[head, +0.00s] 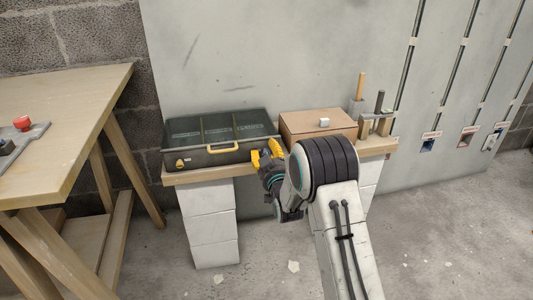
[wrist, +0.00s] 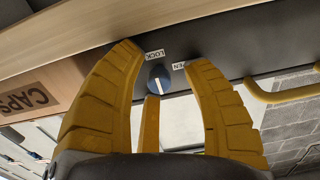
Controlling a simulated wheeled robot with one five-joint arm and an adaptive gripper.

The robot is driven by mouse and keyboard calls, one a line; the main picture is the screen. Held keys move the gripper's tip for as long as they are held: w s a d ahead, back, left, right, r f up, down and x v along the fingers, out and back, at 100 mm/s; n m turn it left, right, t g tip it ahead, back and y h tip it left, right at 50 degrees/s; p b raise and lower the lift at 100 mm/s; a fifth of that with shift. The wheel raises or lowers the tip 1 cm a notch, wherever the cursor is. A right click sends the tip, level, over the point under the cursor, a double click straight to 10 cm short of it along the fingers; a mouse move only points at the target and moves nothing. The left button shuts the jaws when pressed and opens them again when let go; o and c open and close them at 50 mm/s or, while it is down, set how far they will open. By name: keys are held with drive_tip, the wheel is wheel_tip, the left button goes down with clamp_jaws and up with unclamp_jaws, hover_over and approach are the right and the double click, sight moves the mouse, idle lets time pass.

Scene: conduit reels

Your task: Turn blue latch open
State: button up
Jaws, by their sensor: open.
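In the wrist view the blue latch (wrist: 158,77) is a small round knob with a white line on the dark front of the toolbox. The line runs nearly up and down in the picture. A LOCK label (wrist: 154,54) is just above the knob, and a partly covered OPEN label (wrist: 179,66) is to its upper right. My gripper (wrist: 164,60) is open, its yellow fingers on either side of the knob with gaps showing. In the head view my gripper (head: 266,154) is at the toolbox's (head: 215,157) front right; the latch is hidden there.
A yellow handle (head: 209,149) is left of my gripper in the head view. A brown box (head: 318,124), with a CAPS label (wrist: 28,99) in the wrist view, sits to the right on the same wooden shelf (head: 196,175). A wooden workbench (head: 55,130) stands at left.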

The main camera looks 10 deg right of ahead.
drive_tip(key=shift+c, duration=0.2)
clamp_jaws()
idle(0.3)
drive_tip(key=shift+r, duration=0.1)
drive_tip(key=n, duration=0.9)
drive_tip(key=shift+a+r+n, duration=0.1)
drive_tip(key=shift+n, duration=0.2)
drive_tip(key=n, duration=0.4)
drive_tip(key=shift+a+n, duration=0.1)
drive_tip(key=shift+n, duration=2)
